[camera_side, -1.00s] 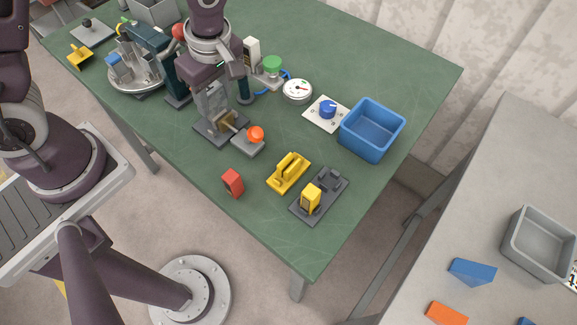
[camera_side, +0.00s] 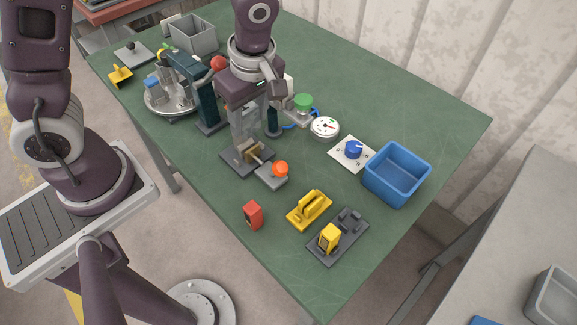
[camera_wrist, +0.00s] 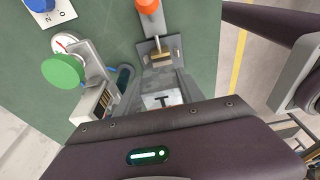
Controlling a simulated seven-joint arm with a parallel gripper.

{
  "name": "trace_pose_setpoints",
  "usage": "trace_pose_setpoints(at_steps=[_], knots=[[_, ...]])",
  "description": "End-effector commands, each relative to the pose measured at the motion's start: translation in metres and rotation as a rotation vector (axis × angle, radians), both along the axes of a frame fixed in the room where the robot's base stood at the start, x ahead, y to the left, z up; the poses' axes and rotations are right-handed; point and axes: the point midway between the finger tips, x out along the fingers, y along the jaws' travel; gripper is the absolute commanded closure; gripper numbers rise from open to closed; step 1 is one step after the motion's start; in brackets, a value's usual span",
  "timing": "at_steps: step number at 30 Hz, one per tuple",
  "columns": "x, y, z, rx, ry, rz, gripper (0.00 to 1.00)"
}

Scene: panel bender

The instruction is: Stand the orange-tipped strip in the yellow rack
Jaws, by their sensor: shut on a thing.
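My gripper (camera_side: 245,138) points down over the bender (camera_side: 237,162), a grey base with a brass clamp and an orange-ball lever (camera_side: 281,169). In the wrist view the fingers (camera_wrist: 160,82) reach to just beside the brass clamp (camera_wrist: 162,56). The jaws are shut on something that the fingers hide. I cannot make out the orange-tipped strip in either view. A yellow slotted block (camera_side: 309,208), which looks like the rack, lies on the green table in front of the bender, apart from my gripper.
A red block (camera_side: 253,216) and a dark base with a yellow block (camera_side: 330,238) are near the front edge. A blue bin (camera_side: 397,173), a blue dial (camera_side: 354,150) and a white gauge (camera_side: 324,127) stand to the right. A round turntable (camera_side: 172,100) is left of the bender.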

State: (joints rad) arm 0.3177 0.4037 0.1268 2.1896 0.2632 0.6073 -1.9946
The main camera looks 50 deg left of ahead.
Motion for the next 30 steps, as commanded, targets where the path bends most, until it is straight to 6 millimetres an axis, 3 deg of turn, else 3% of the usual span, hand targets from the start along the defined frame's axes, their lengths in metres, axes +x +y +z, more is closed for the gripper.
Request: trace_pose_setpoints(at_steps=[4,9,13,19,30], knots=[[0.011,-0.054,0.002,0.002,-0.004,-0.009,0.73],[0.008,-0.123,0.006,0.003,-0.004,-0.006,0.73],[-0.001,-0.158,0.008,0.002,-0.001,-0.005,0.73],[-0.006,-0.173,0.002,0.002,0.003,-0.001,0.73],[-0.006,-0.172,-0.038,0.003,0.004,-0.002,0.73]])
